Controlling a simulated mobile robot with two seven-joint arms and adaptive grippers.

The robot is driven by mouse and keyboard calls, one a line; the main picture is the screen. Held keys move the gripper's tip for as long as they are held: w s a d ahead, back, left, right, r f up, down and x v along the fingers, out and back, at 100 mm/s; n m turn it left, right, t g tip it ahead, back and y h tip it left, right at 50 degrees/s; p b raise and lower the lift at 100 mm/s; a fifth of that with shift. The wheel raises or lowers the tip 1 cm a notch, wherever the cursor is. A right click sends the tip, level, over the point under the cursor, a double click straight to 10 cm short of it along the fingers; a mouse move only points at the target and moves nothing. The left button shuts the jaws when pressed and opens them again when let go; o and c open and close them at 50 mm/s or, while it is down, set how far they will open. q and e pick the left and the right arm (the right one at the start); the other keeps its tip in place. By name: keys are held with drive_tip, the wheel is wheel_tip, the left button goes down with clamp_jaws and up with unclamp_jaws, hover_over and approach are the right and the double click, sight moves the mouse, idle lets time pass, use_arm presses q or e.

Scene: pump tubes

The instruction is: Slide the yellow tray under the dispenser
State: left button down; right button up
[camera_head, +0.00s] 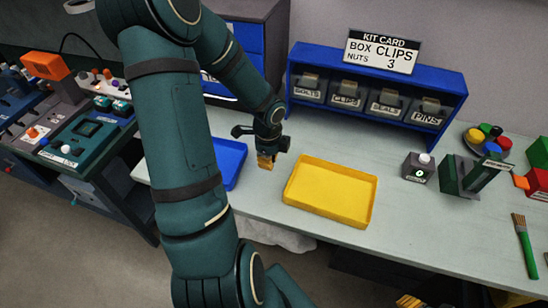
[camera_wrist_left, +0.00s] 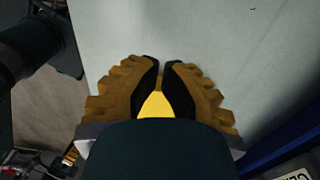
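The yellow tray (camera_head: 330,192) lies flat on the pale table, near its front edge. The blue dispenser (camera_head: 455,80) stands behind it, with labelled bins in a row and a card on top; the tray is in front of it, not beneath it. My left gripper (camera_head: 266,162) points down just left of the tray. In the left wrist view its toothed fingers (camera_wrist_left: 158,68) are drawn together with a narrow gap at the tips; yellow shows between them, but contact is unclear. A toothed yellow piece at the bottom edge of the head view looks like my right gripper (camera_head: 408,300), mostly cut off.
A blue tray (camera_head: 229,160) lies left of my left gripper, partly behind my arm. A small grey box (camera_head: 418,167) and a dark green stand (camera_head: 465,178) are right of the yellow tray. A green brush (camera_head: 525,245) lies further right. Table between tray and dispenser looks clear.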

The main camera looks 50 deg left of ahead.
sight(283, 184)
use_arm(q)
drive_tip(key=f+b, duration=0.1)
drive_tip(key=f, duration=0.2)
drive_tip(key=f+b, duration=0.1)
drive_tip(key=f, duration=0.3)
drive_tip(key=shift+w+d, duration=0.15)
drive_tip(key=shift+w, duration=0.05)
drive_tip(key=shift+w+d+r+b, duration=0.1)
drive_tip(key=shift+w+d+b, duration=0.1)
drive_tip(key=shift+w+d, duration=0.25)
drive_tip(key=shift+w+d+r+b, duration=0.15)
drive_tip(key=shift+w+d, duration=0.1)
drive_tip(key=shift+d, duration=0.35)
drive_tip(key=shift+w+d, duration=0.3)
drive_tip(key=shift+d, duration=0.2)
use_arm(e)
drive_tip(key=shift+s+a+f, duration=0.1)
drive_tip(key=shift+s+f, duration=0.15)
drive_tip(key=shift+f, duration=0.6)
drive_tip(key=shift+s+f, duration=0.2)
drive_tip(key=shift+f, duration=0.6)
use_arm(q)
drive_tip(key=shift+d, duration=0.1)
